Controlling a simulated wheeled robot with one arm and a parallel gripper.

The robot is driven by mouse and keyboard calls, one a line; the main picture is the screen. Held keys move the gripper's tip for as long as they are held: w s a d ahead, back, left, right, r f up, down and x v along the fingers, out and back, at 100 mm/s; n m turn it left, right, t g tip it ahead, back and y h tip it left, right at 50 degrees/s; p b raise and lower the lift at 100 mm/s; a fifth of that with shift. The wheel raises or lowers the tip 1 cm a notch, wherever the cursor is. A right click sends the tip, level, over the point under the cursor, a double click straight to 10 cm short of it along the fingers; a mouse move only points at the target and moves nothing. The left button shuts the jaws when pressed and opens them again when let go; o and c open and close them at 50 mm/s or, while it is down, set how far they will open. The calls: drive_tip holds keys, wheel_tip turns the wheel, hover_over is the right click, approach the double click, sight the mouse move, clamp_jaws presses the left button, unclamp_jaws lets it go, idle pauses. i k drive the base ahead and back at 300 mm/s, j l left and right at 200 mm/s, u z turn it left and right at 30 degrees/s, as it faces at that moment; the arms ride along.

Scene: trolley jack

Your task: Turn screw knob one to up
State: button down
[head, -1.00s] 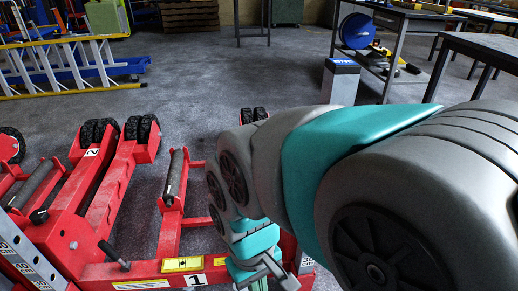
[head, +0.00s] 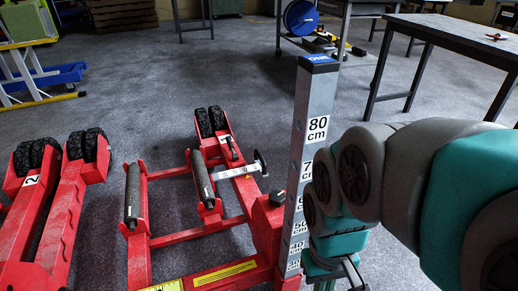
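A red trolley jack (head: 207,275) stands on the floor in the middle of the head view. A metal screw (head: 235,172) with a dark round end knob (head: 261,162) sticks out from its right side. A black knob (head: 277,198) sits on the red body beside the measuring post. I cannot tell which of these is screw knob one. My gripper (head: 346,284) is at the bottom edge, right of the post and apart from both knobs. It is partly cut off by the frame, and whether its fingers are open is unclear.
The tall grey measuring post (head: 313,110) with cm labels stands between my arm and the jack's knobs. A second red jack (head: 45,225), marked 2, is at the left. A dark table (head: 455,35) stands at the back right.

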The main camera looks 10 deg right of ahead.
sight(277, 199)
drive_tip(key=i+l+u, duration=0.2)
drive_tip(key=l+u, duration=0.15)
drive_tip(key=l, duration=0.65)
drive_tip(key=l+u, duration=0.4)
drive_tip(key=l, duration=0.65)
drive_tip(key=l+u, duration=0.35)
drive_tip(key=l, duration=0.7)
